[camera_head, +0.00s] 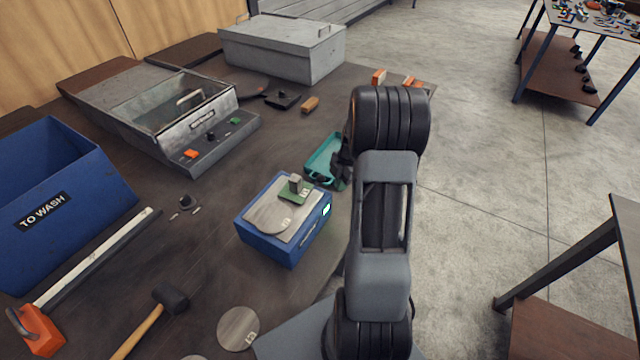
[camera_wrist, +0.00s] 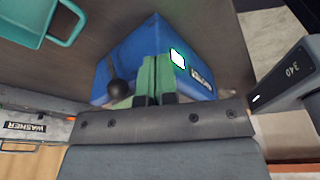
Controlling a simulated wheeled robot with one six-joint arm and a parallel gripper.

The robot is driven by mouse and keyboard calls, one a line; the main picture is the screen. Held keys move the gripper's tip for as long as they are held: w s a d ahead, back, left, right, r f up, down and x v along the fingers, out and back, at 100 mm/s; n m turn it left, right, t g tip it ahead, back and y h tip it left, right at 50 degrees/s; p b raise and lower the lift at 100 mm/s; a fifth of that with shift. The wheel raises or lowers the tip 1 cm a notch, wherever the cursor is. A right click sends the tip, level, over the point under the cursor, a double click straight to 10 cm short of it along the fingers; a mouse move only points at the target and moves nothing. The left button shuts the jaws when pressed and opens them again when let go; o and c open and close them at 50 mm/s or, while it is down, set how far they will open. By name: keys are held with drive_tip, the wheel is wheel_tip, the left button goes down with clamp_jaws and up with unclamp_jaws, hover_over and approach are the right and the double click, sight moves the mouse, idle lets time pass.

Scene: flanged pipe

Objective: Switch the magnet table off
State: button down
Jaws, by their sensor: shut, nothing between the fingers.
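The magnet table appears to be the blue box (camera_head: 268,246) with a round-edged metal plate on top, standing on the dark bench. In the wrist view the box (camera_wrist: 130,58) fills the middle, with the lit panel (camera_wrist: 178,58) and a black ball knob (camera_wrist: 118,90) beside my fingers. My gripper (camera_wrist: 153,82) is shut and empty, its green fingers in front of the box; contact cannot be told.
A teal tray (camera_head: 322,160) lies behind the box. A glass-lidded washer (camera_head: 185,110), a blue "TO WASH" bin (camera_head: 60,200), a mallet (camera_head: 170,300) and a grey metal case (camera_head: 280,50) share the bench. Open floor (camera_head: 480,180) lies to the right.

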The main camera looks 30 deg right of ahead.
drive_tip(key=shift+w+a, duration=3.05)
drive_tip(key=shift+w, duration=2.6)
wheel_tip(320, 180, up, 9)
drive_tip(key=s+d+p, duration=0.1)
drive_tip(key=p, duration=0.3)
drive_tip(key=shift+s, duration=0.4)
